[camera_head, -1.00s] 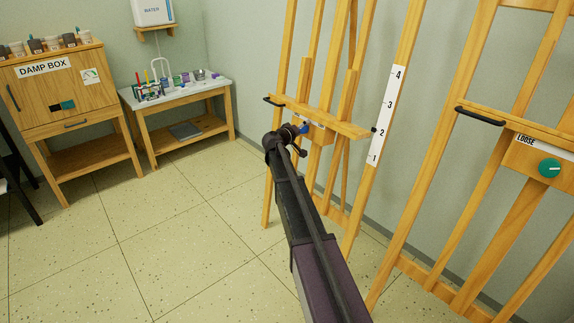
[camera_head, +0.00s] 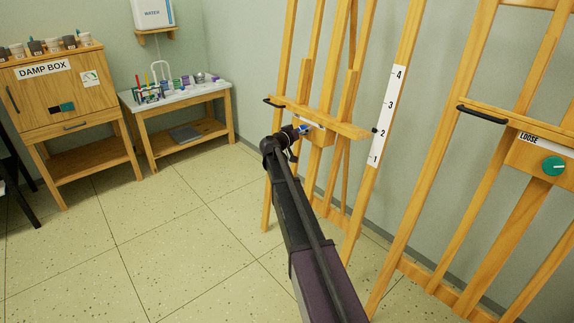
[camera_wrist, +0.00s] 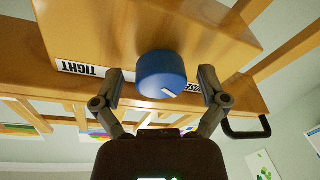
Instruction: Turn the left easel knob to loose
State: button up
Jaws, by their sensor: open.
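The left easel (camera_head: 318,121) stands against the wall. Its blue knob (camera_head: 304,129) is mostly hidden by my gripper (camera_head: 293,136) in the head view. In the wrist view, the blue knob (camera_wrist: 162,74) sits on the easel's wooden block, between the two fingers of my gripper (camera_wrist: 161,78). The gripper is open, with a gap visible on each side of the knob. The picture is upside down. A TIGHT label (camera_wrist: 88,70) is left of the knob; another label (camera_wrist: 194,88) at right is partly hidden by a finger. The knob's white mark points to the lower right.
A second easel (camera_head: 500,125) with a green knob (camera_head: 553,166) and a LOOSE label stands at right. A black handle (camera_wrist: 246,132) sticks out right of my gripper. A supply table (camera_head: 180,97) and a damp box cabinet (camera_head: 55,90) stand at left. The middle floor is clear.

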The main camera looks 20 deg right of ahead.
jog(key=shift+m+g, duration=0.3)
jog(key=shift+m, duration=0.8)
jog(key=s+v, duration=0.1)
jog(key=v, duration=1.3)
jog(key=s+a+r+n+g+y+p, duration=0.2)
jog(key=s+y+p, duration=0.2)
jog(key=s+p, duration=0.5)
jog(key=s+a+r+n+g+y+p, duration=0.2)
jog(key=s+g+y+p, duration=0.1)
jog(key=s+p, duration=0.7)
jog(key=shift+s+g+y, duration=0.3)
jog(key=shift+y, duration=0.4)
jog(key=shift+a, duration=0.2)
